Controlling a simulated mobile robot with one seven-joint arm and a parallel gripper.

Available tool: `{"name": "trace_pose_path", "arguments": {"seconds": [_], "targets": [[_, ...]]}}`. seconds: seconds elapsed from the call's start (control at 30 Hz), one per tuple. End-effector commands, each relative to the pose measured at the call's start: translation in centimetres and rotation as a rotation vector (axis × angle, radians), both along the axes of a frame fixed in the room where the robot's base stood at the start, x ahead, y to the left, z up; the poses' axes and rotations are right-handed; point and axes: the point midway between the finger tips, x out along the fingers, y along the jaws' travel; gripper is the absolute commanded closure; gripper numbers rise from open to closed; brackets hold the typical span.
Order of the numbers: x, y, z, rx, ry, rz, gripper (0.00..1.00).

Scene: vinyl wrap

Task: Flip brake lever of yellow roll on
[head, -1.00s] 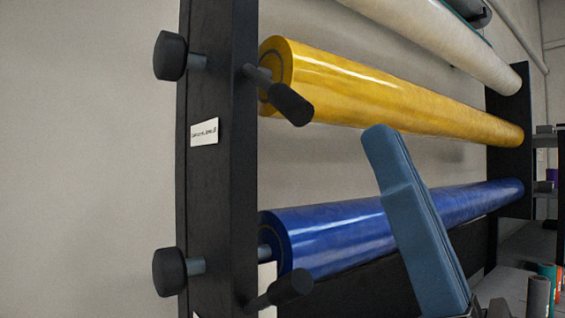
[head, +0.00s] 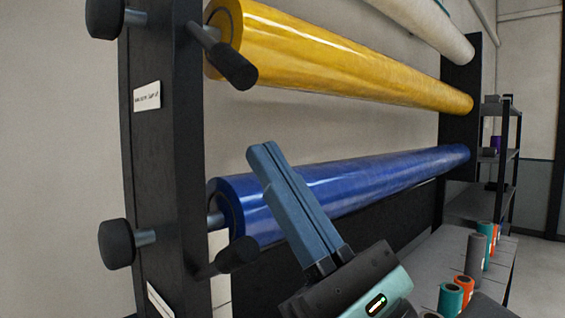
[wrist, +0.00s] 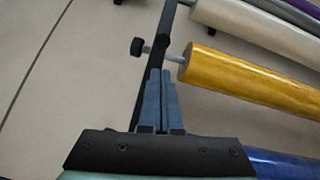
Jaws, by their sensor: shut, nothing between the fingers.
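The yellow roll (head: 340,55) is mounted on the black rack post (head: 165,130) in the head view. Its black brake lever (head: 232,64) sticks out from the post, slanting down to the right across the roll's near end. My gripper (head: 262,150) is in front of the blue roll, below and right of that lever and apart from it. Its blue-grey fingers are shut with nothing between them. In the wrist view the gripper (wrist: 157,72) points toward the post and the near end of the yellow roll (wrist: 245,82); the fingertips overlap the post there.
The blue roll (head: 380,178) sits below with its own black lever (head: 235,254). Black knobs (head: 104,18) and (head: 117,244) stick out left of the post. A white roll (head: 425,22) is above. Small coloured rolls (head: 475,258) stand at lower right.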

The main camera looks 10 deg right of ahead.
Motion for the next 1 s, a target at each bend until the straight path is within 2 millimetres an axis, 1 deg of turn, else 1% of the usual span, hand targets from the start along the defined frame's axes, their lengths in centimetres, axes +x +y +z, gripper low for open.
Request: {"name": "trace_pose_path", "arguments": {"seconds": [0.03,0.2,0.3,0.53,0.83,1.0], "targets": [[0.5,0.6,1.5,0.000,-0.002,0.005,1.00],[2.0,1.8,3.6,0.000,0.000,0.004,1.00],[2.7,2.4,4.3,0.000,0.000,0.003,1.00],[3.3,2.8,4.8,0.001,0.000,0.001,1.00],[3.2,2.8,4.8,0.000,0.001,0.001,1.00],[3.0,2.5,5.3,-0.014,0.016,-0.002,1.00]]}}
